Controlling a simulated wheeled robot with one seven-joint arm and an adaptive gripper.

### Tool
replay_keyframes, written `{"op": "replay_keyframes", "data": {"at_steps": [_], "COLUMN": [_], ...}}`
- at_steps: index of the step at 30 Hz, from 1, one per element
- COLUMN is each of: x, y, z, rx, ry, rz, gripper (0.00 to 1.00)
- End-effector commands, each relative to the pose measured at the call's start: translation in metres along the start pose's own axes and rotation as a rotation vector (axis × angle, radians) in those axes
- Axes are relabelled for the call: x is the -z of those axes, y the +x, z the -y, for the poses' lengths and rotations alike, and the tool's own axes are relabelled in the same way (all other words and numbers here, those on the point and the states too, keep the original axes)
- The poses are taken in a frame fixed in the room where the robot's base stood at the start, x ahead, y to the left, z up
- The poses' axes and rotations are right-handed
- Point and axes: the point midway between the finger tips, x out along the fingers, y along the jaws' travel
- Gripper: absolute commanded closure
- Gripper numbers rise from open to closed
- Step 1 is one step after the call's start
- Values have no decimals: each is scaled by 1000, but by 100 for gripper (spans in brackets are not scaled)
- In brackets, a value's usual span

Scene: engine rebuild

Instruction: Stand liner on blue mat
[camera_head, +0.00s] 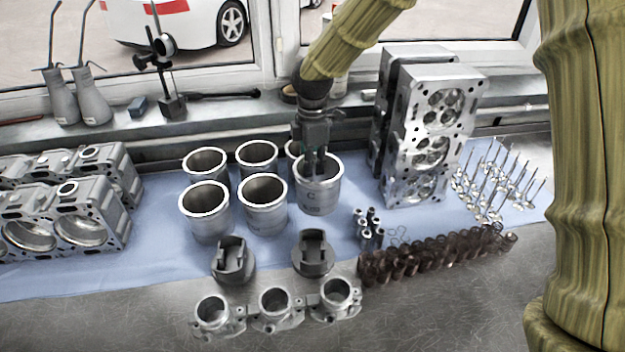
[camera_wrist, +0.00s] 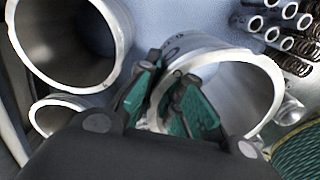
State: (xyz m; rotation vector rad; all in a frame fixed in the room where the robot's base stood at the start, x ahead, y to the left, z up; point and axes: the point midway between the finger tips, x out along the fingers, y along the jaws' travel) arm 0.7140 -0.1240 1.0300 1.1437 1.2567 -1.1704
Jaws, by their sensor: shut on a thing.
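The liner (camera_head: 319,194) is a metal cylinder with a flared rim, marked with a letter C. It appears upright at the right end of the front row of liners, above the blue mat (camera_head: 346,246). My gripper (camera_head: 315,165) reaches down from above and is shut on the liner's wall at its rim. In the wrist view the green-padded fingers (camera_wrist: 172,112) straddle the wall of the liner (camera_wrist: 245,75), one inside and one outside. The liner's base is partly in view, but I cannot tell whether it touches the mat.
Several other liners (camera_head: 205,212) stand close on the left. Two dark grey pistons (camera_head: 313,254) lie in front. Cylinder heads (camera_head: 430,130) stand close on the right, with small sleeves (camera_head: 368,228), springs (camera_head: 430,253) and valves (camera_head: 495,185) nearby. An engine block (camera_head: 65,205) is at far left.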

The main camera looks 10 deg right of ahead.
Motion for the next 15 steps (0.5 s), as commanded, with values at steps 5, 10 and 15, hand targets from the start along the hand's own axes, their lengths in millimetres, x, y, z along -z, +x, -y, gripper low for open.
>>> {"op": "replay_keyframes", "data": {"at_steps": [5, 10, 15], "x": [1, 2, 2], "y": [10, 23, 43], "z": [-1, 0, -1], "rx": [-1, 2, 0], "ry": [-1, -3, -3], "rz": [0, 1, 0], "gripper": [100, 100, 100]}}
